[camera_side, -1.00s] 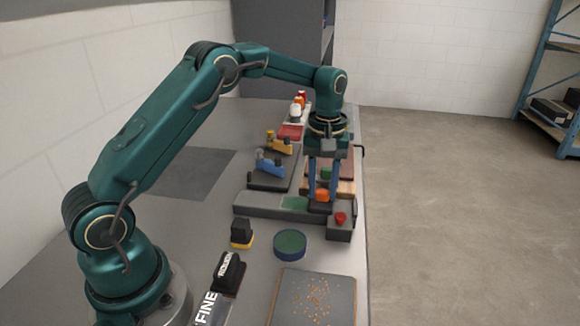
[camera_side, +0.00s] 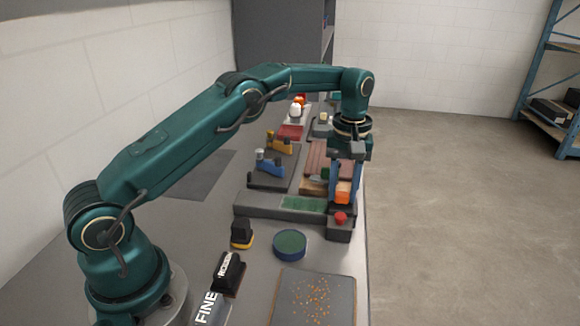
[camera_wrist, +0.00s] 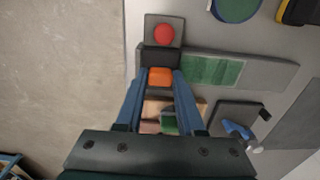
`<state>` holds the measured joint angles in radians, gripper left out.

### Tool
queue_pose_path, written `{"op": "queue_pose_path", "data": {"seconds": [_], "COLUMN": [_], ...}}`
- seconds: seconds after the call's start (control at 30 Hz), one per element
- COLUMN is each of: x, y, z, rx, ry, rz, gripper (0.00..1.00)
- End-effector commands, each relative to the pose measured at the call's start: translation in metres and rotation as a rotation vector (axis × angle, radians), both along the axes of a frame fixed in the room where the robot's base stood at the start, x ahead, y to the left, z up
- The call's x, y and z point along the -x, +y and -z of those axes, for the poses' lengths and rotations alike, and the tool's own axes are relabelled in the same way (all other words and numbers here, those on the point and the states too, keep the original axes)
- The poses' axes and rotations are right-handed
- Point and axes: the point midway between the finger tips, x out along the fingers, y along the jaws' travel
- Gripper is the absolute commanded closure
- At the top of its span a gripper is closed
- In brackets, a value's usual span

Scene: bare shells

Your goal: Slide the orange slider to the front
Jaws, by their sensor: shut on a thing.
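The orange slider (camera_side: 343,191) sits at the right end of its grey track base (camera_side: 262,204), beside the block with the red button (camera_side: 341,218). A green strip (camera_side: 303,204) on the track shows to the left of the slider. My gripper (camera_side: 344,196) points down with its blue fingers around the slider, shut on it. In the wrist view the orange slider (camera_wrist: 159,77) lies between the fingertips (camera_wrist: 160,78), close to the dark end of the track, and the green strip (camera_wrist: 212,69) lies to its right.
Blue and yellow levers (camera_side: 270,163) stand on a dark plate behind the track. A round green-topped tin (camera_side: 290,244), a black-and-yellow block (camera_side: 241,235) and a speckled board (camera_side: 313,297) are in front. The table's right edge is close to my gripper.

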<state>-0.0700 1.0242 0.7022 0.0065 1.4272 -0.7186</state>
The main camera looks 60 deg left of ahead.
Motion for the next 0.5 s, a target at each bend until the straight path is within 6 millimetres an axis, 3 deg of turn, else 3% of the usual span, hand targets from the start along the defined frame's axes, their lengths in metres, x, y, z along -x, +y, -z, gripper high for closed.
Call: {"op": "queue_pose_path", "data": {"seconds": [0.1, 0.13, 0.2, 0.5], "x": [-0.0049, -0.0049, -0.0050, -0.0035], "y": [-0.0050, -0.0052, -0.0052, -0.0032], "z": [-0.0010, -0.0010, -0.0010, -0.0007], "rx": [0.011, 0.011, 0.010, 0.007], "ry": [-0.023, -0.023, -0.023, -0.016], "rz": [0.005, 0.005, 0.006, 0.003], "gripper": [1.00, 0.59, 0.32, 0.32]}}
